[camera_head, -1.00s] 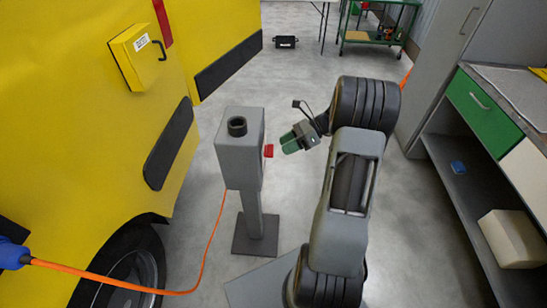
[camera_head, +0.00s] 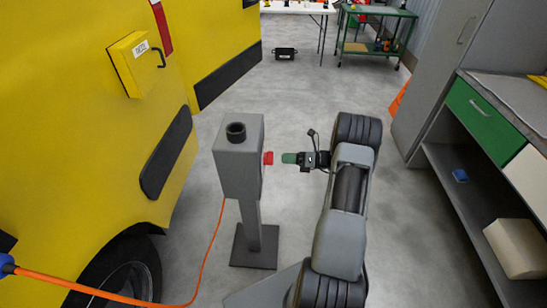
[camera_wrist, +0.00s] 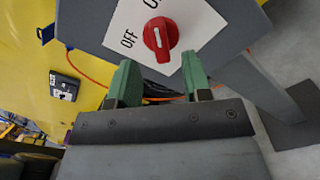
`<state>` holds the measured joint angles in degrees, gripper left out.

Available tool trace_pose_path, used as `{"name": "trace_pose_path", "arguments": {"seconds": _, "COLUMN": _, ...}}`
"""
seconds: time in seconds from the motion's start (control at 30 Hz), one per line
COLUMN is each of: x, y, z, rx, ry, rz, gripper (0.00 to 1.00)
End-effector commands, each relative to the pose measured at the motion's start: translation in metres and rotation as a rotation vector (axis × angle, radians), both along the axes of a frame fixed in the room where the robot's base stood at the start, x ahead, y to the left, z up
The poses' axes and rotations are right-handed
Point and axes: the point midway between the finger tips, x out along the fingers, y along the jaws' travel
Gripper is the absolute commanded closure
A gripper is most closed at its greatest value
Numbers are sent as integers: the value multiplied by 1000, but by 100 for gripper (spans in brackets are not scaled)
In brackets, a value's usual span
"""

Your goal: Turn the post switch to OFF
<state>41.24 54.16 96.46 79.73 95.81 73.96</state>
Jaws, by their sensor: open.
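The grey post switch box (camera_head: 240,165) stands on a post with a dark base plate. Its red knob (camera_head: 268,158) sticks out of the right side. In the wrist view the red knob (camera_wrist: 161,38) sits on a white plate (camera_wrist: 205,28). OFF is printed left of the knob, and a second label is only partly readable. The knob's white mark runs roughly up and down in that view, not toward OFF. My gripper (camera_head: 289,158) faces the knob from the right with a small gap. Its green fingers (camera_wrist: 159,78) are open and empty, one on either side below the knob.
A yellow vehicle (camera_head: 95,150) stands left of the post. An orange cable (camera_head: 207,245) runs from the post to a blue plug at far left. A workbench (camera_head: 470,190) with a green drawer is at right. Open floor lies behind the post.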

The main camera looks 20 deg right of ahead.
Motion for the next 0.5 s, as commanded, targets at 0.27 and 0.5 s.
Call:
{"name": "trace_pose_path", "arguments": {"seconds": 0.27, "x": 19, "y": 33, "z": 0, "rx": -2, "ry": -1, "rz": 1, "gripper": 55}}
{"name": "trace_pose_path", "arguments": {"seconds": 0.5, "x": 25, "y": 44, "z": 0, "rx": -1, "ry": -1, "rz": 1, "gripper": 55}}
